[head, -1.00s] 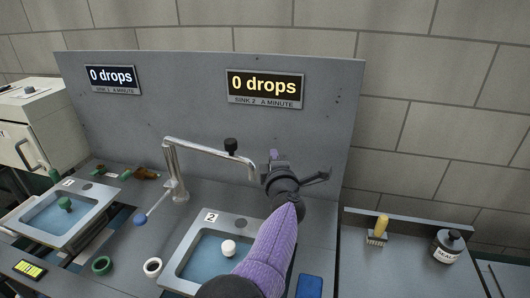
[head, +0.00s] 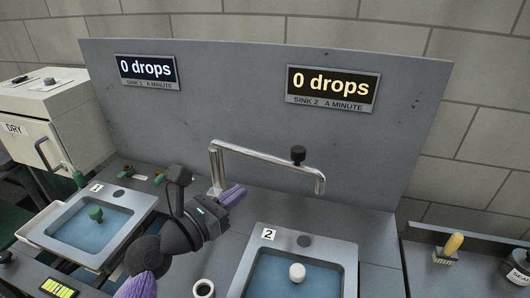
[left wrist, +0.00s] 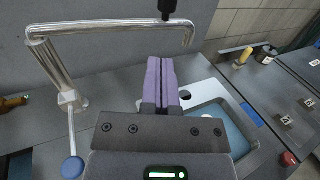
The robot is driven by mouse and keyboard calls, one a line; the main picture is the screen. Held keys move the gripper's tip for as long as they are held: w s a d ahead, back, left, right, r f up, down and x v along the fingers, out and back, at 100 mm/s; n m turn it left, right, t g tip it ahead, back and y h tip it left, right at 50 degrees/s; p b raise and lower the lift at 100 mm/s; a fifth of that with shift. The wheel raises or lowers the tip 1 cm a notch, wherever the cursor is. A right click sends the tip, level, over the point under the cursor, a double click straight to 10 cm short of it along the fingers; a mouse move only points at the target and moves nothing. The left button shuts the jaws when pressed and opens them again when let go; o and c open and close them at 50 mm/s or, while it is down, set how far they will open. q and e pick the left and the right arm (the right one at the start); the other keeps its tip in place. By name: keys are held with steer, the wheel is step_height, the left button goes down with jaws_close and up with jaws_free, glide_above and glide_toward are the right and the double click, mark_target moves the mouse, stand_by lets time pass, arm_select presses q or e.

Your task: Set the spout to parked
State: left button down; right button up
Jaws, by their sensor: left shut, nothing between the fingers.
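The chrome spout (head: 262,160) rises from a post on the counter and reaches right, its tip bent down above the back edge of sink 2 (head: 344,262). A black knob (head: 298,155) stands on its arm. In the left wrist view the spout (left wrist: 110,29) crosses the top. A lever with a blue ball (left wrist: 72,168) shows near its base; my gripper hides this in the head view. My left gripper (head: 238,192) is shut and empty, in front of the spout's post and below its arm; I cannot tell whether it touches. My right gripper is not in view.
Sink 1 (head: 62,245) with a green plug lies at the left. A white plug (head: 297,272) is in sink 2. A grey panel (head: 240,110) with two "0 drops" displays stands behind.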

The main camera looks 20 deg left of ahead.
arm_select(q)
glide_toward(294, 157)
steer(key=b+x, duration=0.2)
steer(key=x, duration=0.5)
steer(key=shift+w, duration=0.15)
steer(key=shift+d, duration=0.1)
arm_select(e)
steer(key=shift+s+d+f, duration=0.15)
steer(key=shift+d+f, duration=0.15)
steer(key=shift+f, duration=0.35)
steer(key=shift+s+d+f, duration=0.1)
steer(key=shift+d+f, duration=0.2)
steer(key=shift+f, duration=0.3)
